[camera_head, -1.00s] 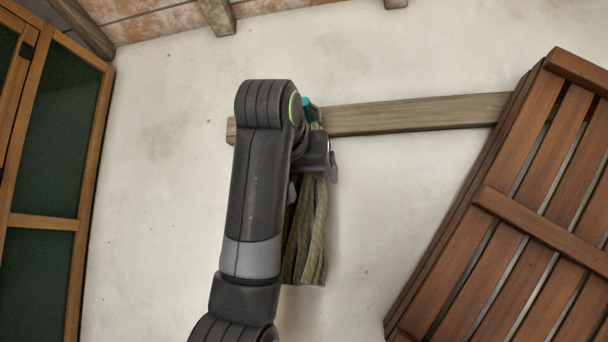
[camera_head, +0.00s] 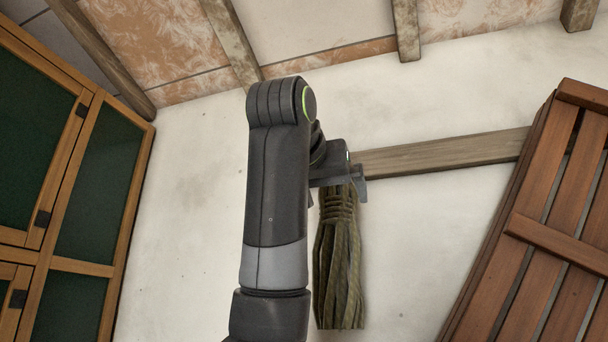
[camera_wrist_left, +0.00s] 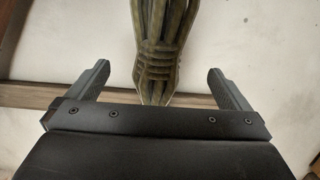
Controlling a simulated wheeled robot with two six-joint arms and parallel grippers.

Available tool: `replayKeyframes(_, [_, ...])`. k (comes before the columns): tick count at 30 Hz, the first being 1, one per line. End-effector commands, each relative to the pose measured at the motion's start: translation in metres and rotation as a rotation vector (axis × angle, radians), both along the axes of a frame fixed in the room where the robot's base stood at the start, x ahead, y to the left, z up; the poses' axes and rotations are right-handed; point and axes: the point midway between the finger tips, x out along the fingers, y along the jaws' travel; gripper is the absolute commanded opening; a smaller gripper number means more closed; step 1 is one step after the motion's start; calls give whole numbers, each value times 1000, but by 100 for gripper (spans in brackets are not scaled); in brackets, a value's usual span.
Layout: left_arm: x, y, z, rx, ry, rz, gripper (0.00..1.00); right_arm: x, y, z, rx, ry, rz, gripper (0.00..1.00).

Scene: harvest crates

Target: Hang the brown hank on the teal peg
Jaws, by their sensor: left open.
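The brown hank (camera_head: 338,265), an olive-brown bundle with a bound neck, hangs straight down in front of the pale wall, below the level of the wooden rail. Its top end is hidden behind my left gripper (camera_head: 338,188). In the left wrist view, the hank (camera_wrist_left: 162,45) shows between the two spread fingers of my left gripper (camera_wrist_left: 158,72), touching neither. The gripper is open, with its fingers on either side of the hank's bound neck. The teal peg is hidden in both current views, so I cannot see the hank's top on it. My right gripper is out of view.
The wooden rail (camera_head: 440,155) runs along the wall. A reddish slatted wooden panel (camera_head: 530,240) stands at right, over the rail's end. A green-panelled wooden cabinet (camera_head: 100,190) is at left. Beams cross the ceiling. The wall between is bare.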

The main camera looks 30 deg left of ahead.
Motion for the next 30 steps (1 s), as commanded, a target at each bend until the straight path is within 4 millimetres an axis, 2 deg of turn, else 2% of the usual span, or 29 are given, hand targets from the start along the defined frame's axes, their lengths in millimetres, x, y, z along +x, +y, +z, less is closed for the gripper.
replayKeyframes(1, [-8, -2, -4, -1, -2, -2, 100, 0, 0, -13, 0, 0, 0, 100])
replayKeyframes(9, [-49, -13, 5, 0, -3, -2, 100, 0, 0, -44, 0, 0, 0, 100])
replayKeyframes(18, [-90, -23, 18, 0, -3, -1, 100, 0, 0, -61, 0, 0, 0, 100])
replayKeyframes(24, [-101, -27, 21, 0, -1, 0, 100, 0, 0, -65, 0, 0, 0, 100])
replayKeyframes(30, [-103, -27, 23, 0, -1, 0, 100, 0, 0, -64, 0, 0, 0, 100])
